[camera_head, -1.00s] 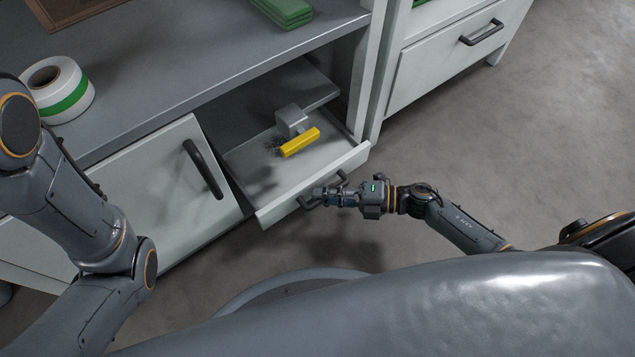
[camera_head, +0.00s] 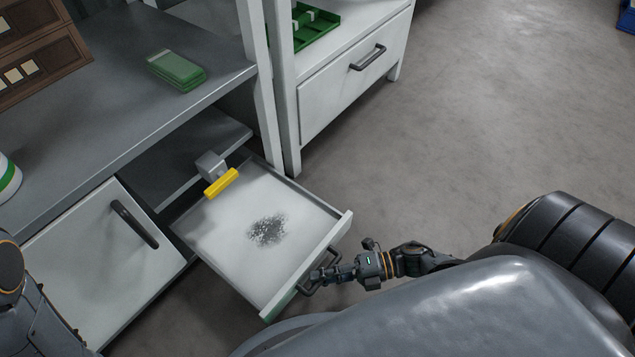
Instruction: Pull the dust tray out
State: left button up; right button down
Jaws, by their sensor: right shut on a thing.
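The dust tray (camera_head: 225,243) is a shallow white drawer that stands well out of the grey bench. A patch of dark dust (camera_head: 267,230) lies on its floor. The tray has a dark bar handle (camera_head: 331,257) on its front. My right gripper (camera_head: 318,278) is shut on this handle, with its arm coming in from the right. Its fingertips are small and partly merge with the dark handle. Of my left arm only a part shows at the lower left edge; the left gripper is out of view.
A grey block with a yellow bar (camera_head: 221,183) is at the tray's inner end. A closed white front with a dark handle (camera_head: 135,224) is left of the tray. Green pads (camera_head: 176,70) lie on the benchtop.

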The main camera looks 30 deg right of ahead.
jog(key=shift+d, duration=0.15)
jog(key=c, duration=1.6)
grip_release()
jog(key=v, duration=1.2)
